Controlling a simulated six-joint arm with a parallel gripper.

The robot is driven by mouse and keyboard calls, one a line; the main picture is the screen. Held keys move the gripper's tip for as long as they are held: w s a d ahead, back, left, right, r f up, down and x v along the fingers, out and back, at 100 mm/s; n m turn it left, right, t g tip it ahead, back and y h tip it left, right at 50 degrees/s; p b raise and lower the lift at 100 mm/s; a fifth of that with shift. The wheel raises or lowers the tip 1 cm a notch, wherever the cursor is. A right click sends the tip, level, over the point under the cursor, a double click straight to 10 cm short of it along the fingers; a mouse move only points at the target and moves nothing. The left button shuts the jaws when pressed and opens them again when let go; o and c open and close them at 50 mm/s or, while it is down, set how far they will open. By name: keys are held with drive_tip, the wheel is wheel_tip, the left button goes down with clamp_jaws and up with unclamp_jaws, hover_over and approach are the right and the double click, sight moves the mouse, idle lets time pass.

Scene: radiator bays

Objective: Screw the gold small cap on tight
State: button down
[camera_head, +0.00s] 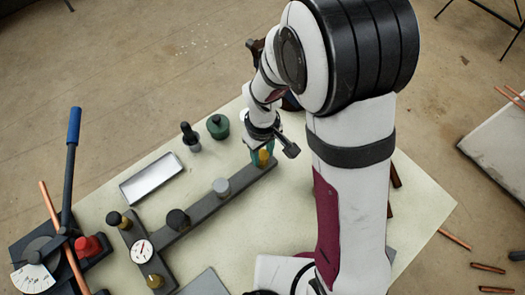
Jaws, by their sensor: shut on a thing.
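A small gold cap (263,158) stands upright at the far right end of the grey bar (207,207). My gripper (261,151) points down from above, and its teal fingers are shut on this cap. The fingers and wrist partly hide the cap. The cap appears to be on the bar's end fitting, but I cannot tell how far down its thread it sits.
The bar also carries a grey cap (221,187), a black cap (177,219) and a round gauge (142,251). Another gold fitting (155,281) is below the gauge. A metal tray (151,178) and a green pot (218,126) stand nearby. A blue-handled lever tool (73,127) is left.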

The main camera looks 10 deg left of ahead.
drive_tip(key=m, duration=1)
drive_tip(key=c, duration=0.7)
unclamp_jaws()
wheel_tip(320, 180, up, 7)
